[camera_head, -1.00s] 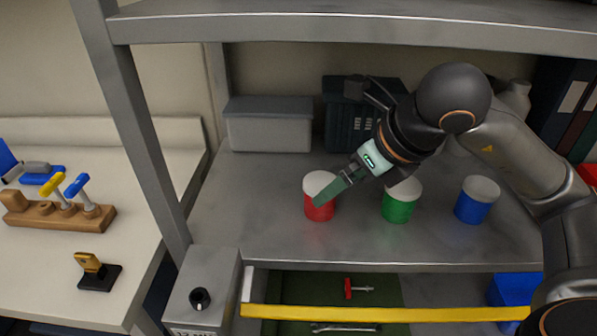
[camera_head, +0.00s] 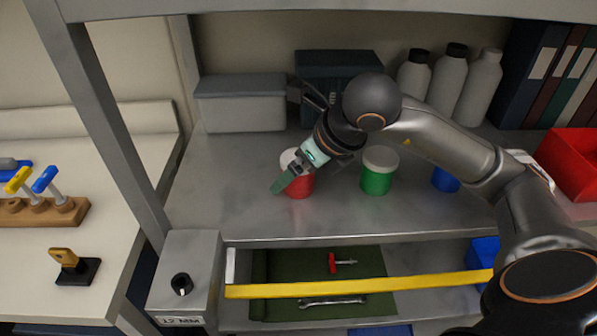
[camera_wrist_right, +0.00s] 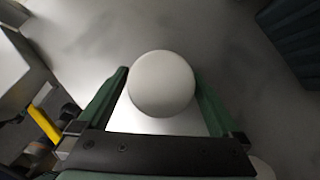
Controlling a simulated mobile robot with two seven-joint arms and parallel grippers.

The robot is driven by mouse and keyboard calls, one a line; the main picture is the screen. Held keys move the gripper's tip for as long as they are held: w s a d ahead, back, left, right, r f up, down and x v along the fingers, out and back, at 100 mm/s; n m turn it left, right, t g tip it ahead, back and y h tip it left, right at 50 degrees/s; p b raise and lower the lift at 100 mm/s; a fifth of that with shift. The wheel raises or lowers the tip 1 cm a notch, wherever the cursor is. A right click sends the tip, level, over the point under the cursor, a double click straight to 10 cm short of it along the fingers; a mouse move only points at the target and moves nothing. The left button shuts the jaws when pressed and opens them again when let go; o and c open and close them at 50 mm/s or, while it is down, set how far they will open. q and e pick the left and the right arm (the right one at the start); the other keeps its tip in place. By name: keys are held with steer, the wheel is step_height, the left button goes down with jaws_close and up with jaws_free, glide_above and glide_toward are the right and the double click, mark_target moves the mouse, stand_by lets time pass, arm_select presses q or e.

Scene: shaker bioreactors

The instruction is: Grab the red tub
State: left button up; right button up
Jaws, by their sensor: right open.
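The red tub (camera_head: 301,186) with a white lid stands upright on the grey metal shelf, left of the green tub (camera_head: 377,181). My right gripper (camera_head: 287,178) is at the red tub and hides part of it in the head view. In the right wrist view, the round white lid (camera_wrist_right: 161,84) lies between the two green fingers of my right gripper (camera_wrist_right: 163,95). The fingers are apart, with a gap on each side of the lid. My left gripper is not in view.
A blue tub (camera_head: 446,180) stands right of the green one, partly behind my arm. A grey bin (camera_head: 240,108) and a dark crate (camera_head: 338,66) stand at the back. A yellow bar (camera_head: 360,285) crosses below the shelf. Shelf left of the red tub is clear.

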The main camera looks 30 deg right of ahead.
steer(key=c, duration=1.3)
steer(key=shift+c, duration=0.4)
steer(key=shift+r, duration=0.15)
